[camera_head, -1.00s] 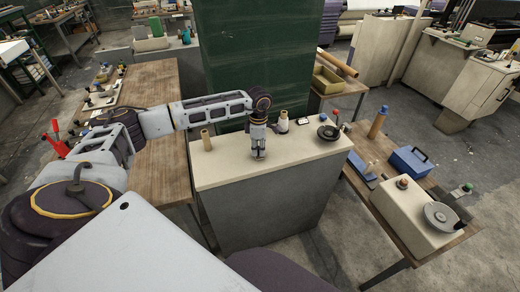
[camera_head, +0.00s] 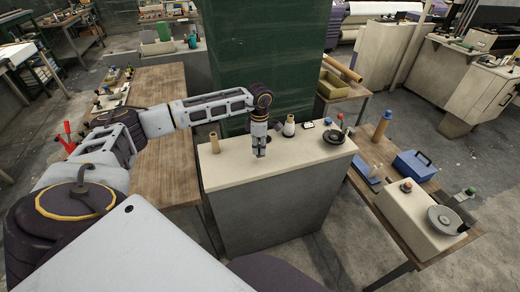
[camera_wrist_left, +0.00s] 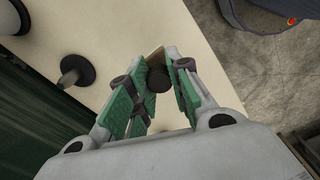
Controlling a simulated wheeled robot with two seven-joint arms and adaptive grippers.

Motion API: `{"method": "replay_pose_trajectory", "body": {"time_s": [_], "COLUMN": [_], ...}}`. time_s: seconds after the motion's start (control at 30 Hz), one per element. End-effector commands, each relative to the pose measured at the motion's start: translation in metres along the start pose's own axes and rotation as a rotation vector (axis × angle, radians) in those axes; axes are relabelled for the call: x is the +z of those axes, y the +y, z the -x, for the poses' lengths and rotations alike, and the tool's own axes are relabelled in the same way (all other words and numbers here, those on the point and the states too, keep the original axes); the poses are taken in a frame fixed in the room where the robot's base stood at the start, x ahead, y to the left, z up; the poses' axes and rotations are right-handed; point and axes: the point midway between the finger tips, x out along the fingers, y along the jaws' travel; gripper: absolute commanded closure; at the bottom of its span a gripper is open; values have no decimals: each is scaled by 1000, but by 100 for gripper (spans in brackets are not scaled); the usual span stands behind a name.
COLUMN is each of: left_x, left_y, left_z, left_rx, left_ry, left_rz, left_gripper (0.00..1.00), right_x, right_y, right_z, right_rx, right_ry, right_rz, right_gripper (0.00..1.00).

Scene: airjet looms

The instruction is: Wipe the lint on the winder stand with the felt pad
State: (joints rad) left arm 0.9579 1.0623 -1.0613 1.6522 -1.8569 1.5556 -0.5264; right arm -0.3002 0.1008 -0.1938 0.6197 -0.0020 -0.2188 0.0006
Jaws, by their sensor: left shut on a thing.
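The winder stand (camera_head: 225,178) is a grey block with a cream top in the middle of the head view. My left gripper (camera_head: 259,155) points down at its top, near the middle. In the left wrist view my left gripper (camera_wrist_left: 155,70) is shut on a small dark round piece (camera_wrist_left: 158,79) with a tan edge above it, seemingly the felt pad. The fingers hide much of it, and I cannot tell whether it touches the top. No lint can be made out. My right gripper is not in view.
On the stand are a tan tube (camera_head: 214,143), a white cone (camera_head: 289,127), a small white-faced item (camera_head: 308,125) and a black dish (camera_head: 331,134). A dark green pillar (camera_head: 250,60) rises behind. Wooden tables flank the stand. The front of its top is clear.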

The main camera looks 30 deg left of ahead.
Motion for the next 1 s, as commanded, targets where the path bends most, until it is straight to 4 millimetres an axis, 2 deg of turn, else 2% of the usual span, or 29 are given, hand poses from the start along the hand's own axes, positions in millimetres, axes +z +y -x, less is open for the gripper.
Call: {"method": "replay_pose_trajectory", "body": {"time_s": [0.03, 0.43, 1.0], "left_x": [-1, -5, -5], "left_y": [1, 5, 5], "left_z": [8, 43, 46], "left_rx": [2, 2, 1], "left_ry": [-1, -2, -1], "left_rz": [2, 9, 10], "left_gripper": [100, 100, 100], "right_x": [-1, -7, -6], "right_y": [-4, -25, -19], "right_z": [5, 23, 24], "right_rx": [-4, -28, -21], "right_ry": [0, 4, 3], "right_rz": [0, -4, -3], "right_gripper": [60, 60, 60]}}
